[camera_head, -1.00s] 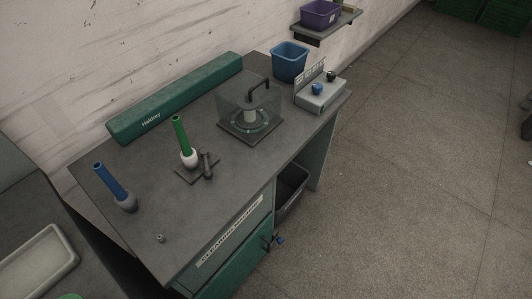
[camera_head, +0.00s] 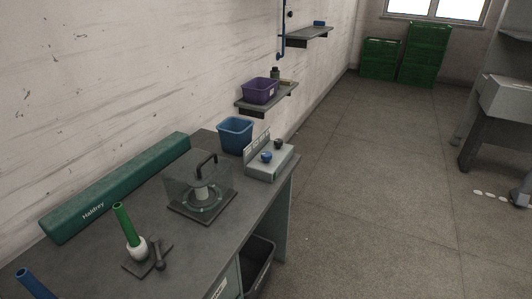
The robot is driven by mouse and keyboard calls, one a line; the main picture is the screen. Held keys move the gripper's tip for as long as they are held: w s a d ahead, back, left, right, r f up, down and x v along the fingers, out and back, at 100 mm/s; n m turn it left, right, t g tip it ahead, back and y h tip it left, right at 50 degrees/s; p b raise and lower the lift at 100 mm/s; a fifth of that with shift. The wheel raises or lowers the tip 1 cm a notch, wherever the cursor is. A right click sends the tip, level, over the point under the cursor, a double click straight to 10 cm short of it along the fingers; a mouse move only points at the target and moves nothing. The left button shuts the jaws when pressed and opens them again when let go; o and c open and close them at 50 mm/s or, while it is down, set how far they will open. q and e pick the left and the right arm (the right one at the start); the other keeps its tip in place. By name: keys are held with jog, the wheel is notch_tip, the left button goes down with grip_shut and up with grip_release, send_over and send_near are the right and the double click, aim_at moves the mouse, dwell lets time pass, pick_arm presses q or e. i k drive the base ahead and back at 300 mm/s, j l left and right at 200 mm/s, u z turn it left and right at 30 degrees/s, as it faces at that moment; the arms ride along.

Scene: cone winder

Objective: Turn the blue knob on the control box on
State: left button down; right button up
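The control box (camera_head: 262,173) is a light grey box at the far right end of the dark workbench. The blue knob (camera_head: 266,157) sits on its top. A second, dark knob (camera_head: 278,144) is on the box behind and to the right of the blue one. The knob's marking is too small to read. Neither of my grippers shows in the head view.
A clear-covered unit with a black handle (camera_head: 206,161) stands left of the control box. A blue bin (camera_head: 235,133) is behind it. A purple bin (camera_head: 260,91) sits on a wall shelf. A dark bin (camera_head: 257,262) is under the bench.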

aim_at(266, 156)
jog(key=i+l+u, duration=0.1)
jog(key=i+l, duration=0.2)
jog(key=l, duration=0.15)
jog(key=i+l, duration=0.3)
jog(key=l, duration=0.15)
jog(key=u, duration=0.05)
